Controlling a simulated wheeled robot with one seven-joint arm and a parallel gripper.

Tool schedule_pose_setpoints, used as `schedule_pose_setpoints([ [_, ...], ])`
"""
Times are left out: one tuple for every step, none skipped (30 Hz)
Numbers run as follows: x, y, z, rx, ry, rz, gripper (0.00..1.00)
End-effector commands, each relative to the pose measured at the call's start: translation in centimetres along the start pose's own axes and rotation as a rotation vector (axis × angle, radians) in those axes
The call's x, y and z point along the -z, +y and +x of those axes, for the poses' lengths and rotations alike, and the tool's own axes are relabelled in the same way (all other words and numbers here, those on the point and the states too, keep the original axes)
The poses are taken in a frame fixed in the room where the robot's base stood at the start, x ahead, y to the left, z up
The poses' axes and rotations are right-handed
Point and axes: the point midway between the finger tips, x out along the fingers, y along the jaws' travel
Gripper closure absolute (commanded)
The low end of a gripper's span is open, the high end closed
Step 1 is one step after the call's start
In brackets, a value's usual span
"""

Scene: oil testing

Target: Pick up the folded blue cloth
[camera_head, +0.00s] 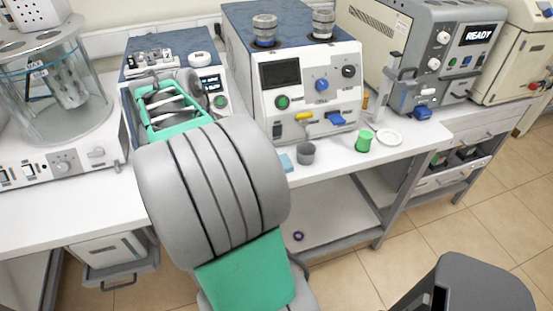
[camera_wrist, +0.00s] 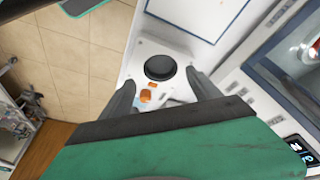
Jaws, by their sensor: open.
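The folded blue cloth (camera_head: 286,163) is a small light-blue piece near the front edge of the white worktop. It lies just left of a small grey cup (camera_head: 306,152) in the head view. My gripper (camera_wrist: 160,77) shows in the wrist view with its two dark fingers apart and nothing between them. A white panel with a dark round part (camera_wrist: 160,67) and orange marks shows beyond the fingers. The cloth cannot be made out in the wrist view. In the head view my grey and green arm covers part of the bench left of the cloth, and the fingers are not clear there.
A white tester (camera_head: 310,88) with knobs stands behind the cloth. A green cup (camera_head: 363,141) and a white dish (camera_head: 389,137) stand to the right. A glass vessel (camera_head: 50,85) is at the far left. Some worktop (camera_head: 340,164) right of the grey cup is bare.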

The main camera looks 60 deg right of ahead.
Motion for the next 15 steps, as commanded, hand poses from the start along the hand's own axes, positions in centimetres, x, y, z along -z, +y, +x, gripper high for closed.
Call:
schedule_pose_setpoints([
  [3.8, 2.0, 1.4, -0.074, 0.009, 0.215, 0.24],
  [5.4, 3.1, 2.0, -0.108, 0.017, 0.329, 0.21],
  [7.0, 4.3, 2.6, -0.14, 0.028, 0.442, 0.18],
  [7.7, 5.0, 3.0, -0.158, 0.034, 0.504, 0.15],
  [8.3, 5.5, 3.2, -0.17, 0.039, 0.549, 0.13],
  [8.7, 6.0, 3.6, -0.182, 0.044, 0.587, 0.13],
  [8.9, 6.3, 3.9, -0.188, 0.046, 0.605, 0.13],
  [9.0, 6.4, 4.3, -0.19, 0.047, 0.614, 0.13],
  [9.0, 6.6, 4.8, -0.191, 0.047, 0.617, 0.13],
  [9.0, 6.7, 5.3, -0.192, 0.047, 0.617, 0.13],
  [8.9, 6.8, 5.7, -0.19, 0.048, 0.616, 0.13],
  [8.9, 6.8, 6.2, -0.189, 0.047, 0.615, 0.13],
  [8.9, 6.9, 6.5, -0.189, 0.047, 0.615, 0.13],
  [8.9, 7.0, 7.0, -0.189, 0.047, 0.615, 0.13],
  [8.9, 7.1, 7.5, -0.189, 0.047, 0.615, 0.13],
])
